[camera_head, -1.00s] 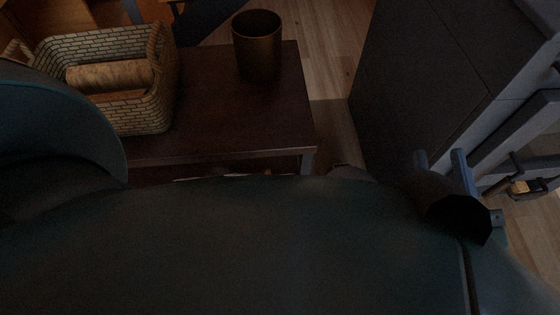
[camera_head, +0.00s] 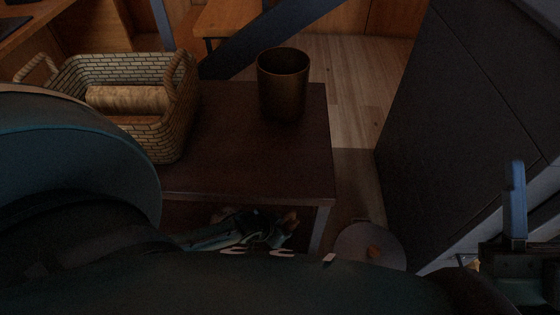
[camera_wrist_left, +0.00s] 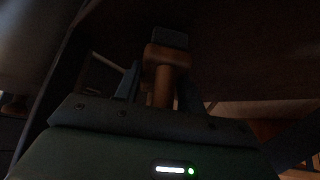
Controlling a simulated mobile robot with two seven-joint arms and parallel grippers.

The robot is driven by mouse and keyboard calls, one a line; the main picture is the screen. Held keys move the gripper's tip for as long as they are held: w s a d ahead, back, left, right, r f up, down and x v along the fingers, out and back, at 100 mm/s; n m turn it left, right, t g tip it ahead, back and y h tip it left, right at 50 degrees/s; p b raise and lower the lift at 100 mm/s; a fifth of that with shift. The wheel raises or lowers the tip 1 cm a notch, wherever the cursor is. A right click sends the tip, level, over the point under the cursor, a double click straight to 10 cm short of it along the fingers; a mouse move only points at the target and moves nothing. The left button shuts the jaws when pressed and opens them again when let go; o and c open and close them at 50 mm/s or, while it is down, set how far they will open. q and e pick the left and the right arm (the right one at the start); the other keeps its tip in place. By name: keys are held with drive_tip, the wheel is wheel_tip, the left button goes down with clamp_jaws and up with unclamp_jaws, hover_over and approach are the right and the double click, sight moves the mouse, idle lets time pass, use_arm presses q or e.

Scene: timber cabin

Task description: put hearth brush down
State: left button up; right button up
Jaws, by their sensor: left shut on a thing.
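My left gripper (camera_head: 280,222) is low in front of the dark table's near edge, partly hidden by my own arm. In the left wrist view, the left gripper (camera_wrist_left: 160,90) is shut on the hearth brush (camera_wrist_left: 163,84), gripping its orange-brown wooden part. A dark block-like end shows beyond the fingers.
The dark wooden table (camera_head: 250,165) bears a wicker basket (camera_head: 178,125) with a log (camera_head: 128,98) and a brown metal bucket (camera_head: 283,85). Its front right top is clear. A grey round thing (camera_head: 350,250) is low beside it. A dark cabinet (camera_head: 455,120) stands right.

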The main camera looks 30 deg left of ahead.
use_arm(q)
drive_tip(key=o, duration=1.1)
drive_tip(key=shift+f, duration=0.1)
use_arm(e)
drive_tip(key=shift+r, duration=0.15)
use_arm(q)
drive_tip(key=shift+s+r, duration=0.1)
drive_tip(key=shift+r, duration=0.25)
drive_tip(key=p+v, duration=0.4)
drive_tip(key=v, duration=0.2)
drive_tip(key=shift+r+p, duration=0.2)
drive_tip(key=shift+p, duration=0.15)
drive_tip(key=p+v, duration=0.2)
drive_tip(key=v, duration=0.3)
drive_tip(key=shift+s+a+p, duration=0.1)
drive_tip(key=shift+p, duration=0.25)
use_arm(e)
wheel_tip(320, 180, down, 6)
drive_tip(key=m+g+h, duration=0.2)
drive_tip(key=m+h, duration=0.3)
drive_tip(key=h, duration=0.1)
drive_tip(key=shift+s+a+f, duration=0.15)
drive_tip(key=shift+s+f, duration=0.1)
drive_tip(key=shift+s, duration=0.2)
